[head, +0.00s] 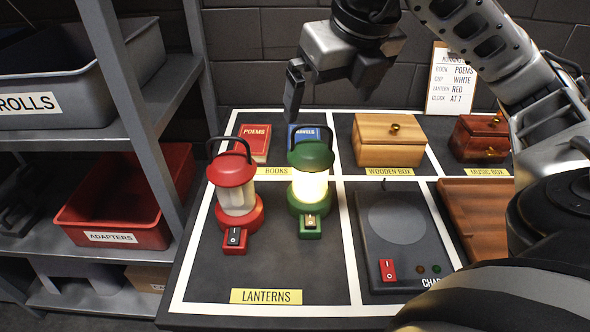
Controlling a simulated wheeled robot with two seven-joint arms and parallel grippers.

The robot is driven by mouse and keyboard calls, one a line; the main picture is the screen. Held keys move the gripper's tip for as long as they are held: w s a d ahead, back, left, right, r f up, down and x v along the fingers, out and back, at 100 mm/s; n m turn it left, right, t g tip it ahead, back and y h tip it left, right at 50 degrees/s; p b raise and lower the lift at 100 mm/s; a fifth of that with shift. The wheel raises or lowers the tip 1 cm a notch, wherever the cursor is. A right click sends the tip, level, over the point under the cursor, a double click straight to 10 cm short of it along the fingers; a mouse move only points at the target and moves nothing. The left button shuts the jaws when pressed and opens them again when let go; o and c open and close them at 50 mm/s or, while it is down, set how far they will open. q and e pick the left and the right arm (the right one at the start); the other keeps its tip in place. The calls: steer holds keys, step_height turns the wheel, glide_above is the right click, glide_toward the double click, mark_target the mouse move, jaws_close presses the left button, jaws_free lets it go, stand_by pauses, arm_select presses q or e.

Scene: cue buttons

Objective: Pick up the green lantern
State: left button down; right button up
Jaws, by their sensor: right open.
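The green lantern (311,157) stands upright in the lanterns section of the table, its globe glowing warm white. Its dark handle arches up over its top, and a small green switch box (310,226) sits at its front. My right gripper (326,93) is open and empty. In the picture it hangs above and behind the green lantern, apart from it. The red lantern (233,170) stands unlit just to the left, with its own red switch box (235,240) in front. My left gripper is not in view.
Behind are a red Poems book (254,141), a blue book (304,131) partly hidden by the lantern handle, a wooden box (390,145) and a music box (479,138). A charger pad (398,222) lies right. A shelf with bins stands left. A note board (452,85) leans behind.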

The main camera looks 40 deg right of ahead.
mark_target(316, 151)
steer(key=b+x, duration=0.1)
steer(key=x, duration=0.6)
steer(key=b+x, duration=0.1)
steer(key=x, duration=0.2)
steer(key=shift+d+f+b, duration=0.15)
steer(key=shift+d+b, duration=0.15)
steer(key=shift+d, duration=0.05)
steer(key=x, duration=0.5)
steer(key=shift+s+d+f, duration=0.15)
steer(key=shift+s, duration=0.05)
steer(key=c, duration=1.8)
